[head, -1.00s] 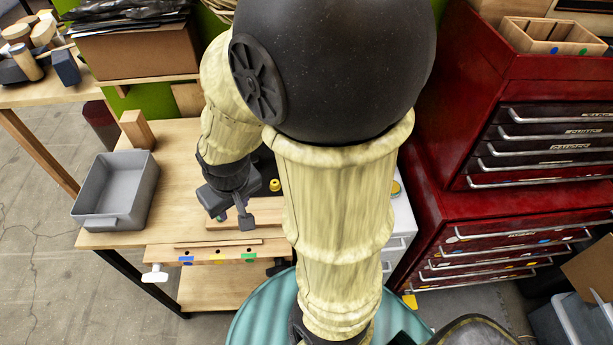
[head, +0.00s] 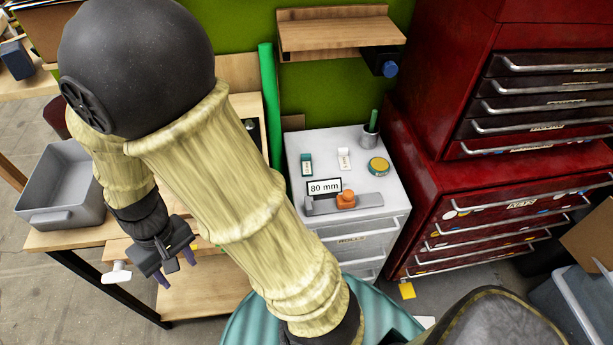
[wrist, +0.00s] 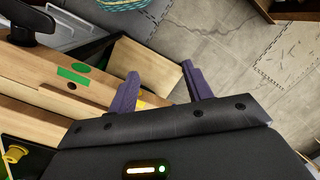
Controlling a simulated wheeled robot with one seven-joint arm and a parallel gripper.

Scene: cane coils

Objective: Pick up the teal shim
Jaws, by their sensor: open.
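A small teal piece with a white part (head: 306,164), which looks like the teal shim, stands on the white drawer cabinet (head: 295,145) in the head view, at the top's left side. My gripper (head: 176,268) is open and empty, far to the left of it, by the front edge of the wooden bench. In the wrist view its purple fingers (wrist: 160,75) are spread with nothing between them. The shim does not show in the wrist view.
On the cabinet top are a white piece (head: 344,158), a round yellow-green tin (head: 378,166), a grey cup (head: 370,138), an "80 mm" sign (head: 324,188) and an orange-knobbed tool (head: 346,200). A wooden shelf (head: 335,35) overhangs behind. A red tool chest (head: 440,130) stands right.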

